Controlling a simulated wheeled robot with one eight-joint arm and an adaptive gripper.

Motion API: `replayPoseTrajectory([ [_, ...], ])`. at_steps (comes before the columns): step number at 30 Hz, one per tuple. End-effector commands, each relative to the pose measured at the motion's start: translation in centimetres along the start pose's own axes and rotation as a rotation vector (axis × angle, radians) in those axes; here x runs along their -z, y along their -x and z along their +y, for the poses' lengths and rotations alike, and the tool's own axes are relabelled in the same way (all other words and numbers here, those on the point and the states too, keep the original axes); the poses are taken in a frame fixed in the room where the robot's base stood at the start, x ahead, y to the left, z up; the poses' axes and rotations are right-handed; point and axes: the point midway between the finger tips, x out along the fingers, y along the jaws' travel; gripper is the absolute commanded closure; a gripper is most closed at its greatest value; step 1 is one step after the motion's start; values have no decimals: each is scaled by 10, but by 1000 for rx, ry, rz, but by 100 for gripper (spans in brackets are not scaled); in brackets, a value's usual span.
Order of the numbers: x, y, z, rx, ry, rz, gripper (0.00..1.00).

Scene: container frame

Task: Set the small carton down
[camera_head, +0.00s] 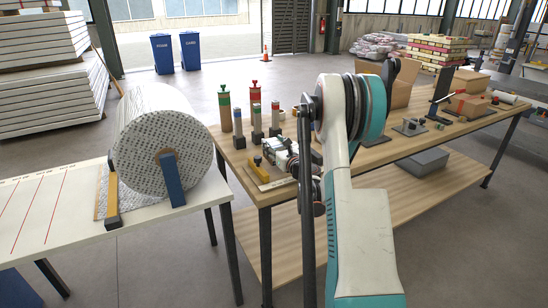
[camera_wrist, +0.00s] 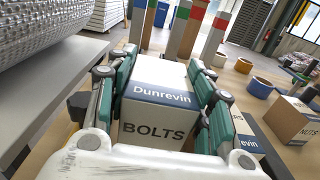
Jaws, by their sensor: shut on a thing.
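The small carton (camera_wrist: 155,112) is a pale box with a dark blue band, labelled "Dunrevin" and "BOLTS". In the wrist view it sits between the teal and grey fingers of my gripper (camera_wrist: 162,72), which is shut on it from both sides. In the head view my gripper (camera_head: 281,154) is low over the near left end of the wooden table (camera_head: 372,158). The carton is largely hidden there by the gripper and arm. I cannot tell whether its underside touches the table.
Several upright tubes with coloured bands (camera_head: 256,108) stand just behind the gripper. A "NUTS" carton (camera_wrist: 293,118) and another Dunrevin carton (camera_wrist: 247,142) are to its right. A large wrapped roll (camera_head: 160,140) on a white table (camera_head: 60,205) is at left, across a gap.

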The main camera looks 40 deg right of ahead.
Motion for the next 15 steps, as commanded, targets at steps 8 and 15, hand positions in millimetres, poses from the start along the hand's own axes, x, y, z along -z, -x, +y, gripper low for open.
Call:
replayPoseTrajectory([
  [8, 38, 0, 0, 0, 0, 0, 91],
  [15, 38, 0, 0, 0, 0, 0, 91],
])
